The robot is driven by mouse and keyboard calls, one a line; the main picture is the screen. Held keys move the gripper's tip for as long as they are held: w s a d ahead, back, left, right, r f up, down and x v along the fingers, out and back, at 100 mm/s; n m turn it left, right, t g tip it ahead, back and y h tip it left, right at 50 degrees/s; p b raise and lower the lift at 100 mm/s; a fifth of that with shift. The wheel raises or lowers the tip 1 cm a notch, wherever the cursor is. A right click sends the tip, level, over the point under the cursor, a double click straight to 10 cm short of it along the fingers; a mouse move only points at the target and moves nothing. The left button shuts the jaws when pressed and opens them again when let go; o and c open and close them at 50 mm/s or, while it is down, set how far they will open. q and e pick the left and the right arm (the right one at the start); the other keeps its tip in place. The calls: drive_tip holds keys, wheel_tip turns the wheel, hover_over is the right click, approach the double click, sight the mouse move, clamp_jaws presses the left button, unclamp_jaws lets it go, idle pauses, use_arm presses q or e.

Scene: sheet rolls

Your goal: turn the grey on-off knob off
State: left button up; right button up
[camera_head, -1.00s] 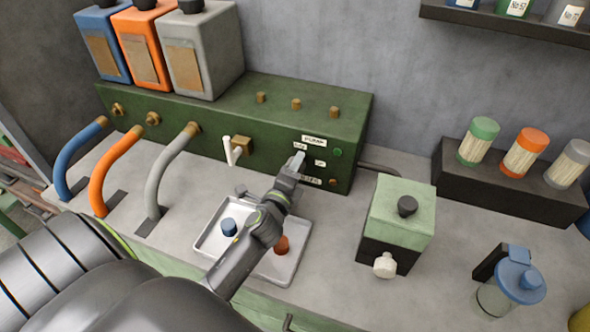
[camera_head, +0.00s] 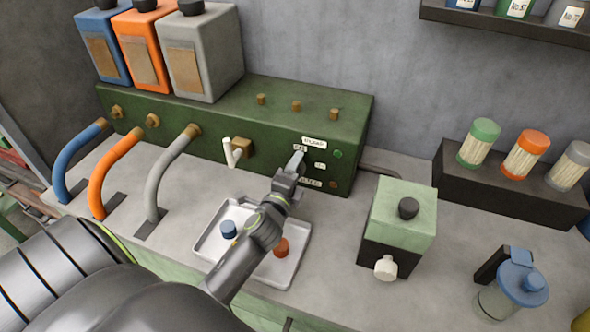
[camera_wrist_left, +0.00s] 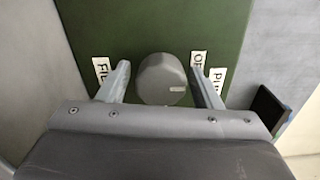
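The grey knob (camera_wrist_left: 160,79) is a round knob on the green panel (camera_wrist_left: 140,25), with a pale pointer mark on its lower right part. White labels stand on both sides of it, one reading OFF on the right and a partly hidden one on the left. My left gripper (camera_wrist_left: 161,86) is open, with one finger on each side of the knob and small gaps showing. In the head view my left gripper (camera_head: 293,164) is at the panel's right part and hides the knob. My right gripper is not in view.
A tray (camera_head: 205,246) with a blue and an orange-brown piece lies below my left arm. A green-and-black box (camera_head: 412,228) with a black knob stands to the right. A white lever (camera_head: 229,152) juts from the panel left of my gripper. A blue-lidded jug (camera_head: 520,275) stands far right.

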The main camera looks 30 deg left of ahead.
use_arm(q)
drive_tip(key=shift+o, duration=0.4)
drive_tip(key=v, duration=1.7)
drive_tip(key=shift+s, duration=0.25)
drive_tip(key=shift+f, duration=0.1)
